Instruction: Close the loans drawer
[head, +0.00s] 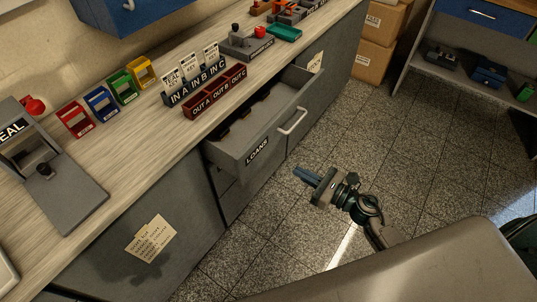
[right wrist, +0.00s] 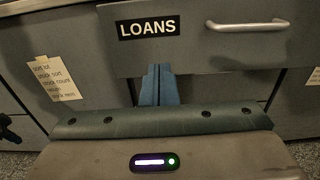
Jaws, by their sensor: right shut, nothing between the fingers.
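The loans drawer (head: 243,148) is a grey drawer labelled LOANS, pulled well out from under the counter. Its inside shows in the head view, with a few dark items near its left side. Its handle (head: 292,121) is a pale bar on the front. In the right wrist view the drawer front (right wrist: 205,55) is straight ahead, with its handle (right wrist: 249,27) at upper right. My right gripper (head: 299,173) is shut and empty, in front of the drawer and lower right of the label in the head view. Its blue fingers (right wrist: 158,86) show below the label. My left gripper is not in view.
The wooden counter (head: 190,150) carries red OUT bins (head: 215,92), IN card slots (head: 190,87), coloured holders (head: 103,102) and a grey SEAL press (head: 45,165). Cardboard boxes (head: 374,62) stand at the back. The speckled floor (head: 345,140) right of the drawer is clear.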

